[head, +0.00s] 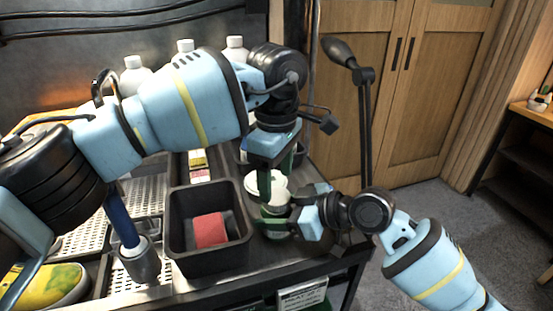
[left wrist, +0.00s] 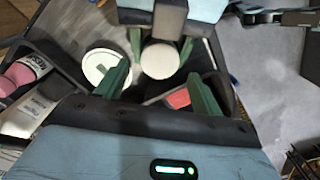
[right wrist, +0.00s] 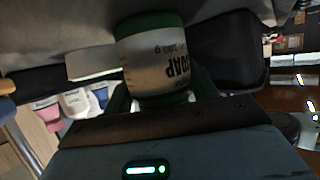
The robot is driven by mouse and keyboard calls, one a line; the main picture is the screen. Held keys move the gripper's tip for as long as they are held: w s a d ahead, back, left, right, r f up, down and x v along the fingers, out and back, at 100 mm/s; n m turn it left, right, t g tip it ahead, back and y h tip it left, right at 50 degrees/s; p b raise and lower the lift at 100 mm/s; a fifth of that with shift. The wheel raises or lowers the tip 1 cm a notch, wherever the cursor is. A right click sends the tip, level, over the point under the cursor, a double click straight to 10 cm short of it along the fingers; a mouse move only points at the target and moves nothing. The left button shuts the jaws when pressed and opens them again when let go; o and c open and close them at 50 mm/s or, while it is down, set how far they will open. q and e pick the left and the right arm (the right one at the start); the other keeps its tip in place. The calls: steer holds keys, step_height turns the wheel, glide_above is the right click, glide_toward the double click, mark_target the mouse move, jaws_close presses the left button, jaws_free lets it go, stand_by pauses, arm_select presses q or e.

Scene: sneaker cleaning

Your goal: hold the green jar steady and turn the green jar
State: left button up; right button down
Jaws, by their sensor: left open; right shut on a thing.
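The green jar (right wrist: 158,60) has a pale label with upside-down "SOAP" lettering in the right wrist view. In the left wrist view its round pale top (left wrist: 160,59) faces me. My right gripper (head: 272,218) comes in from the right and is shut around the jar's side, low down. My left gripper (head: 273,182) is above the jar, pointing down. Its green fingers (left wrist: 162,90) are open and spread, with the pale top between and beyond them. Whether they touch the jar cannot be told. The jar's lower part is largely hidden in the head view.
A second round white lid or tub (left wrist: 104,68) stands close beside the jar. A black bin (head: 180,243) holds a red block (head: 210,230). A yellow-green sneaker (head: 48,286) lies at left. The table edge is close.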

mark_target(276, 196)
arm_select(q)
steer(key=shift+f, duration=1.9)
steer(key=c, duration=1)
steer(key=n, duration=0.5)
steer(key=shift+n, duration=0.4)
steer(key=n, duration=0.4)
steer(key=o, duration=1.1)
steer(key=shift+c, duration=0.2)
